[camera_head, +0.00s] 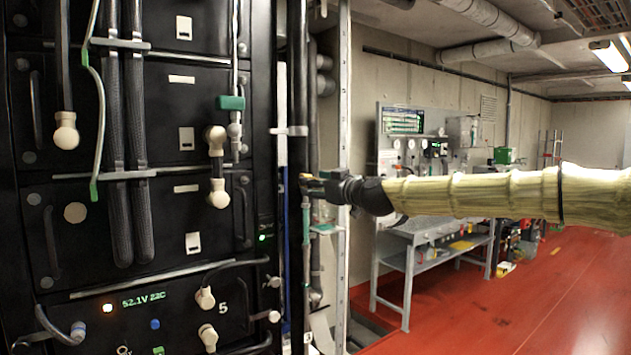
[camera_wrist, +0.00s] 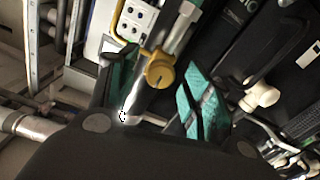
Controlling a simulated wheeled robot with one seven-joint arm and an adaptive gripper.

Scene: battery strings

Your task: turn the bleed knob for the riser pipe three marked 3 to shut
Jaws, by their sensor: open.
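A brass-yellow round knob (camera_wrist: 159,70) sits on a metal riser pipe (camera_wrist: 186,22) in the wrist view. My gripper (camera_wrist: 160,86) is open, with one teal-padded finger on each side of the knob. The knob lies between the fingers with gaps showing on both sides, so it is not clamped. In the head view my gripper (camera_head: 322,187) reaches in from the right to the pipes beside the black rack, and a small yellow piece (camera_head: 306,177) shows at its tip. I cannot read a 3 marking or tell the knob's setting.
The black battery rack (camera_head: 160,100) fills the left, with cream connectors (camera_head: 66,132), cables and handles standing out from it. A grey upright post (camera_head: 344,100) stands close by my gripper.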

